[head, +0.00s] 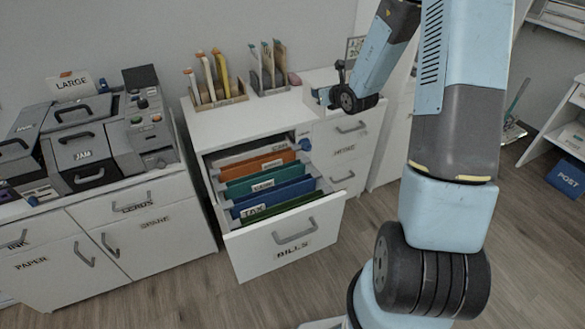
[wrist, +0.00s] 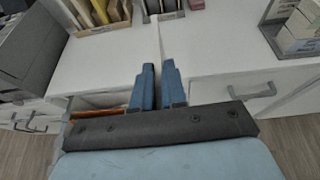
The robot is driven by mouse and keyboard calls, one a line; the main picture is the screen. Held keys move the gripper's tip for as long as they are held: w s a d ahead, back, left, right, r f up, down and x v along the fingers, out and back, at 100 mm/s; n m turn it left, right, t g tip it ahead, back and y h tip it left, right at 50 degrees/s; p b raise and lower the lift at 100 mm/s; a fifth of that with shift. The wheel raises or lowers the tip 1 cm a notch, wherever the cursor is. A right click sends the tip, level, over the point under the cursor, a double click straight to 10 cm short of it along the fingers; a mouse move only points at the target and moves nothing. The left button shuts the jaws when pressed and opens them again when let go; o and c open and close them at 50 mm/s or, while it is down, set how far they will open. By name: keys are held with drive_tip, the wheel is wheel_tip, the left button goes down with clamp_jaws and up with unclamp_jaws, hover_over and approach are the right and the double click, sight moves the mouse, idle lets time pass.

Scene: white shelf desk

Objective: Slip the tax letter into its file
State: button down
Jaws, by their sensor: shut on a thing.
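The open BILLS drawer (head: 255,251) holds a row of hanging files in the head view. A TAX label (head: 253,212) stands near the drawer's front left, between a blue file (head: 288,190) and a green file (head: 285,212); I cannot tell which it belongs to. In the wrist view my gripper (wrist: 157,75) has two blue fingers close together, above the cabinet's front edge. An orange file (wrist: 92,114) shows left of them. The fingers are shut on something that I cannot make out. No tax letter is clearly visible.
Two upright holders (head: 222,99) (head: 270,86) with envelopes stand on the cabinet top. A grey machine (head: 145,120) and bins (head: 80,145) stand on the left cabinet. Stacked pale boxes (wrist: 300,30) stand at right in the wrist view. The cabinet top's front is clear.

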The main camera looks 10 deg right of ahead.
drive_tip(key=s+a+f+n+g+y, duration=0.3)
drive_tip(key=s+a+n+y, duration=0.15)
drive_tip(key=a, duration=0.25)
drive_tip(key=s+a+f+n+g+y, duration=0.2)
drive_tip(key=s+n+g, duration=0.4)
drive_tip(key=s, duration=0.3)
drive_tip(key=s+a+f+n+g+y, duration=0.2)
drive_tip(key=s+a+f+n+g, duration=0.2)
drive_tip(key=s+n+g, duration=0.3)
drive_tip(key=s+f, duration=0.1)
drive_tip(key=s, duration=0.2)
drive_tip(key=shift+f+g, duration=0.3)
drive_tip(key=shift+d, duration=0.2)
wheel_tip(320, 180, down, 14)
drive_tip(key=shift+r, duration=0.2)
idle(1.0)
drive_tip(key=shift+f, duration=0.1)
